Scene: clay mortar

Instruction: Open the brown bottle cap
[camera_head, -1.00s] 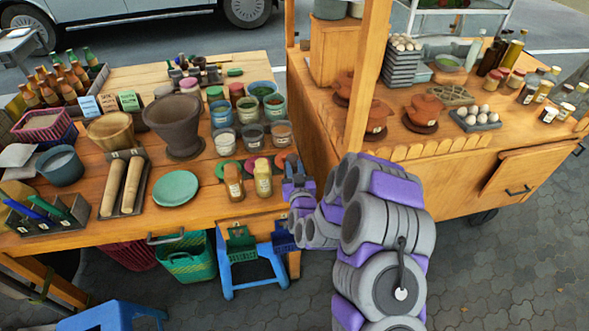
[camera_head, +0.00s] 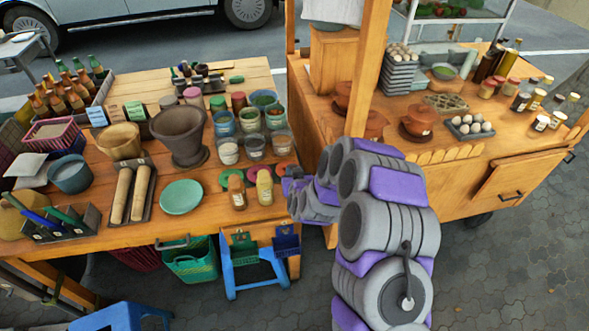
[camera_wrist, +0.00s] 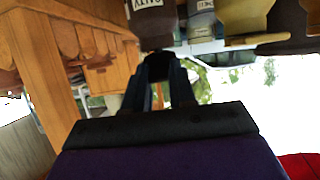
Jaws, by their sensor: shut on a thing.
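My gripper (camera_wrist: 158,88) is shut on a dark, rounded, cap-like thing (camera_wrist: 157,65) in the wrist view, which looks upside down. A brown body with a "SALTY" label (camera_wrist: 148,4) joins or stands close to it; the contact is too dark to tell. In the head view my gripper (camera_head: 288,184) is at the front right corner of the left table, and its fingertips are hard to make out. A brown-capped bottle (camera_head: 237,191) and a pale yellow-capped bottle (camera_head: 264,186) stand upright to its left, apart from it. What it holds is hidden there.
The left table (camera_head: 225,228) carries a mortar (camera_head: 180,136), a green plate (camera_head: 181,197), several cups and lids. The right cart (camera_head: 450,190) and its wooden post (camera_head: 368,70) stand close to my arm. A blue stool (camera_head: 257,268) is below the table edge.

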